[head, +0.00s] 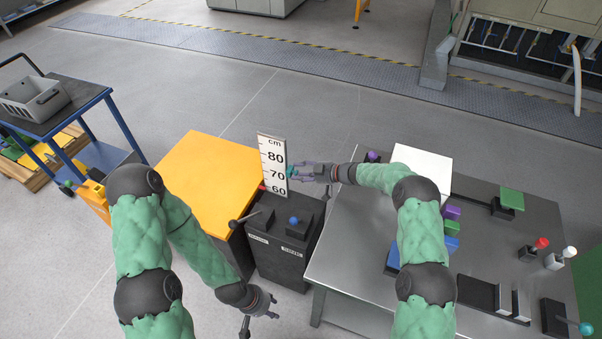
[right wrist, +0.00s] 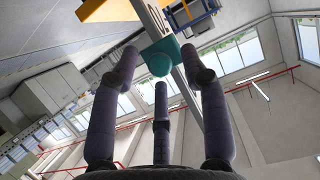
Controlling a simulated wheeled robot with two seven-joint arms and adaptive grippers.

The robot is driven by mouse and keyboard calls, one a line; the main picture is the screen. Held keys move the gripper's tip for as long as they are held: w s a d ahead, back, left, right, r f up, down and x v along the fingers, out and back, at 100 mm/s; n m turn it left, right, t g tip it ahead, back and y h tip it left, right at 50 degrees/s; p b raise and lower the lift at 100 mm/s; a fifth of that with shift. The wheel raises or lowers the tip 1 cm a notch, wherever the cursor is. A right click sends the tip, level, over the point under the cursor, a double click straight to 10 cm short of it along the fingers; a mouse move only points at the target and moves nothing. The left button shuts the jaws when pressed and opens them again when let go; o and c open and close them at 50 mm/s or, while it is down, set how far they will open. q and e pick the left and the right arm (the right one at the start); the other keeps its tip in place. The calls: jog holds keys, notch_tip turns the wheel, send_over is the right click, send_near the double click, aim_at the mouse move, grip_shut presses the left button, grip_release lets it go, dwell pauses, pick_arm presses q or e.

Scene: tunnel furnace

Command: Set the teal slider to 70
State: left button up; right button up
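The white scale board (head: 272,165) stands upright with "cm", 80, 70 and 60 printed on it. The teal slider (head: 292,172) is at its right edge, about level with the 70 label; the exact reading is too small to tell. My right gripper (head: 299,171) is right beside the slider, pointing left at it. In the right wrist view the teal slider's round knob (right wrist: 160,62) lies just ahead, between the spread fingertips, with no clear grip on it. My left gripper (head: 274,306) hangs low in front of the dark cabinet, its fingers apart and empty.
The dark cabinet (head: 282,262) carries a black lever (head: 250,217) and a blue knob (head: 294,220). An orange-topped box (head: 200,180) stands to its left. A grey metal table (head: 350,245) with colored blocks and knobs is to the right. Floor beyond the board is clear.

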notch_tip(320, 180, up, 10)
jog(key=shift+f, duration=0.1)
dwell(0.6)
jog(key=p+v, duration=0.8)
jog(key=v, duration=0.4)
jog(key=shift+d, duration=0.2)
dwell(1.1)
